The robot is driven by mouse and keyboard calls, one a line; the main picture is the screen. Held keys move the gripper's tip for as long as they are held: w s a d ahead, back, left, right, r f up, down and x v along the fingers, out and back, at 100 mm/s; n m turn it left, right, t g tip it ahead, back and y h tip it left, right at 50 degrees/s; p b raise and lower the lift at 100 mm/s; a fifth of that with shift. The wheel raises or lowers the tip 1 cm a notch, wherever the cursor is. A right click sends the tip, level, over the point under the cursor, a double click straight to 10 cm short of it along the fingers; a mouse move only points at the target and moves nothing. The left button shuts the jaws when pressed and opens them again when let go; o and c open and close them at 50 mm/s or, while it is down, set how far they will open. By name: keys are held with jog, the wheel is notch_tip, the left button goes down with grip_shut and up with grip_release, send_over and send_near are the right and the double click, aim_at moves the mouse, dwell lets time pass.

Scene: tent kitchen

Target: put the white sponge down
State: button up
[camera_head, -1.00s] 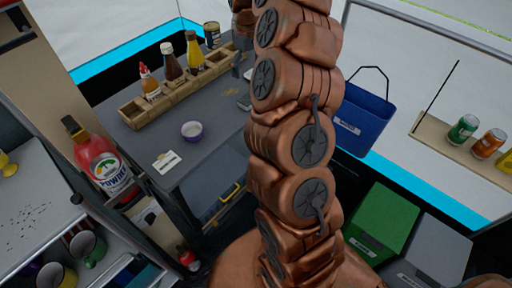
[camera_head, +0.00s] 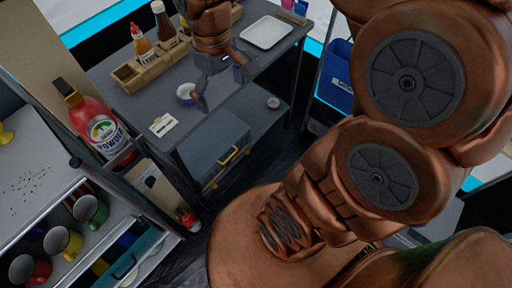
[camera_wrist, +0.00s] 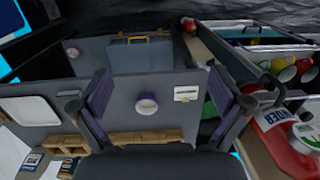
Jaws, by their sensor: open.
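My gripper (camera_head: 224,84) is over the grey table (camera_head: 222,108), its fingers spread. In the wrist view, the gripper (camera_wrist: 160,82) shows two purple-padded fingers wide apart with nothing held between them. The table surface (camera_wrist: 120,110) shows beyond them. A purple bowl with a pale inside (camera_head: 186,92) is on the table close to one finger; the bowl (camera_wrist: 147,104) appears between the fingers in the wrist view. A flat white piece with printing (camera_head: 163,124) lies near the table edge; I cannot tell whether it is a sponge. I identify no white sponge for certain.
A wooden rack (camera_head: 150,68) with sauce bottles stands at the back left. A white tray (camera_head: 267,32) lies at the right. A red powder bottle (camera_head: 98,125) and a shelf with mugs (camera_head: 62,242) are at the left. Table between bowl and tray is partly clear.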

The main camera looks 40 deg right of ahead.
jog(key=s+f+m, duration=0.1)
jog(key=s+f, duration=0.1)
jog(key=s, duration=0.5)
jog(key=s+a+f+m, duration=0.1)
jog(key=s, duration=0.6)
jog(key=shift+a+f+g, duration=0.3)
jog(key=shift+f+g, duration=0.05)
jog(key=shift+g, duration=0.05)
